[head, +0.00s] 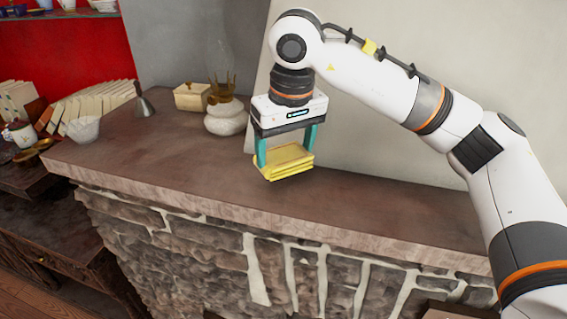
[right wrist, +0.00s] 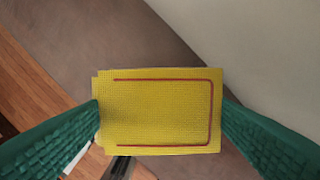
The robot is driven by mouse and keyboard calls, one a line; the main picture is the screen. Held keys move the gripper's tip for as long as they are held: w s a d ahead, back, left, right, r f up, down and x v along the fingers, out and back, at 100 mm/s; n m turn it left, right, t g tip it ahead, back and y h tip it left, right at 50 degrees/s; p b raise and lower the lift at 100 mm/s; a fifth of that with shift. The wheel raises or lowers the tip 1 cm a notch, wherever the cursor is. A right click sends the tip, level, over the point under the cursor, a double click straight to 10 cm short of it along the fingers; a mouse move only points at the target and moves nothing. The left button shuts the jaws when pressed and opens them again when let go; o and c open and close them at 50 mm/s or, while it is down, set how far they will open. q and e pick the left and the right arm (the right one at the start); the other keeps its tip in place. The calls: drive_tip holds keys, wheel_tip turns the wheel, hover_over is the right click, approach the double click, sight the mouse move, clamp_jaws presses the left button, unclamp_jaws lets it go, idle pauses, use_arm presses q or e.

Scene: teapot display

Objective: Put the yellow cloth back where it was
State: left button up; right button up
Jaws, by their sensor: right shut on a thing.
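The yellow cloth (head: 287,163) is folded into a flat, layered rectangle. My right gripper (head: 286,150) is shut on it, with a teal finger at each of two opposite sides. The cloth appears to be held above the brown counter top (head: 370,206), near its front edge; the exact gap is hard to judge. In the right wrist view the cloth (right wrist: 160,112) shows a red stitched line along part of its border, between the green fingers. My left gripper is not in view.
A pale wall (head: 400,130) rises behind. The counter right of the gripper is clear.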

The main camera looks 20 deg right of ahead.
sight(286, 156)
wheel_tip(286, 156, down, 4)
drive_tip(key=shift+r+p, duration=0.15)
drive_tip(key=shift+p, duration=0.35)
drive_tip(key=shift+f+b, duration=0.3)
drive_tip(key=o, duration=1)
drive_tip(key=shift+r, duration=0.1)
drive_tip(key=shift+c, duration=0.2)
